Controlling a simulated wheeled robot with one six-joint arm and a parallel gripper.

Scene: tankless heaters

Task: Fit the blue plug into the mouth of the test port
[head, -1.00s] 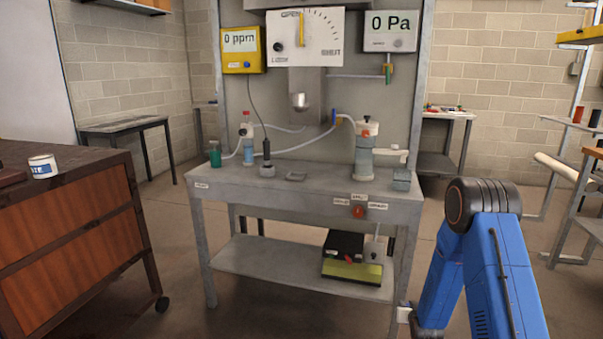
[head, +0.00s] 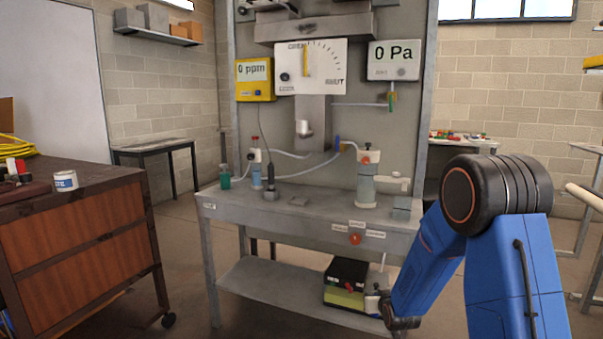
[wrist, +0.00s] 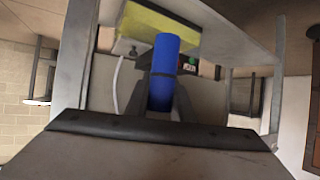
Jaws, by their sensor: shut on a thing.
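In the wrist view, my gripper (wrist: 163,92) is shut on the blue plug (wrist: 165,60), a plain blue cylinder. Its far end points away from the camera, and the dark fingers hold it on both sides. In the head view my arm is at the lower right, its gripper end low beside the bench, and the plug cannot be made out there. I cannot tell for certain which fitting is the test port. A thin side tube (head: 360,104) with a green and yellow end (head: 391,103) is on the grey panel, under the 0 Pa gauge (head: 393,61).
A grey bench (head: 320,222) stands ahead, carrying bottles and a clear cylinder (head: 365,180). A yellow-black box (head: 345,284) sits on its lower shelf (head: 270,286); its yellow side (wrist: 155,30) shows near the plug. A brown cabinet (head: 80,240) stands left, with open floor between.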

